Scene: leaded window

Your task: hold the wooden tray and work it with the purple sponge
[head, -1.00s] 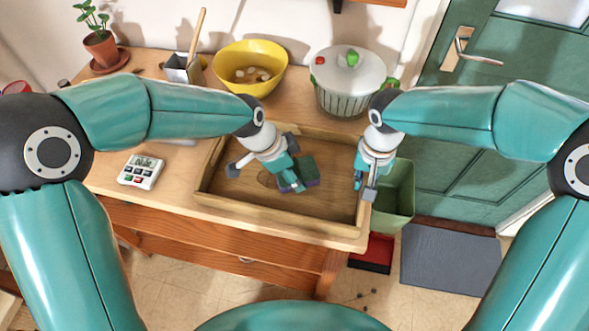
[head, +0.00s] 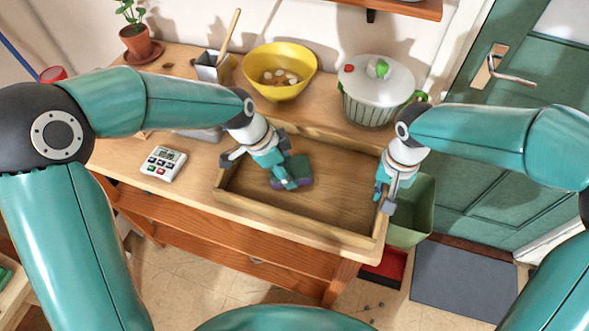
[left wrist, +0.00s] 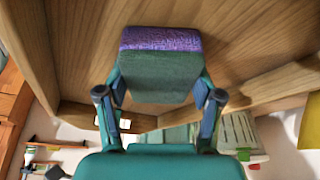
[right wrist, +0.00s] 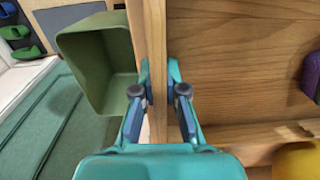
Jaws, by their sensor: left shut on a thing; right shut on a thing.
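The wooden tray (head: 338,190) lies on the wooden worktable, its right part near the table's right edge. My left gripper (head: 285,182) is inside the tray, towards its left, shut on the sponge (head: 299,166). The sponge has a dark green body and a purple layer on the side facing the tray floor; both layers also show in the left wrist view (left wrist: 155,75). It is low over the floor; contact is partly hidden. My right gripper (head: 385,197) is shut on the tray's right wall, which runs between its fingers in the right wrist view (right wrist: 155,45).
A yellow bowl (head: 280,72) and a lidded ribbed pot (head: 376,92) stand behind the tray. A white timer (head: 164,163) lies left of it. A green bin (head: 412,225) stands beside the table's right end. A potted plant (head: 140,42) is at the back left.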

